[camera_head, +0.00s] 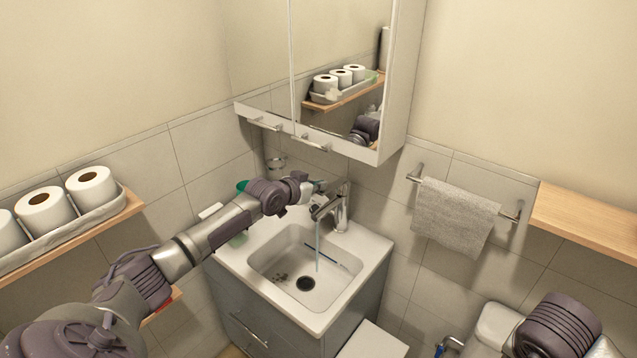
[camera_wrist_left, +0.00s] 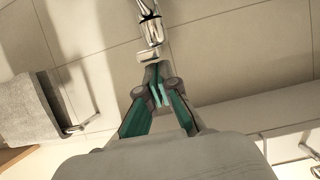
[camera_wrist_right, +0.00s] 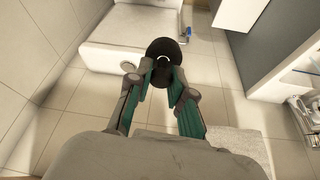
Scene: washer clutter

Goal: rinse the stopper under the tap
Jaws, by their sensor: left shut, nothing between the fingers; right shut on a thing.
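The chrome tap (camera_head: 340,207) stands at the back of the white sink (camera_head: 262,262), and a thin stream of water (camera_head: 318,246) falls from it into the basin. My left gripper (camera_head: 320,187) is at the tap's top; its fingers (camera_wrist_left: 158,84) are shut and empty, just below the tap (camera_wrist_left: 152,32) in the left wrist view. My right gripper (camera_wrist_right: 160,76) is shut on the black round stopper (camera_wrist_right: 165,49), held over the floor area away from the sink. The right gripper's fingers do not show in the head view.
The basin has a dark drain (camera_head: 306,284), dark specks (camera_head: 280,277) and a thin dark stick (camera_head: 322,254). A mirror cabinet (camera_head: 340,70) hangs above. A grey towel (camera_head: 455,215) hangs at right.

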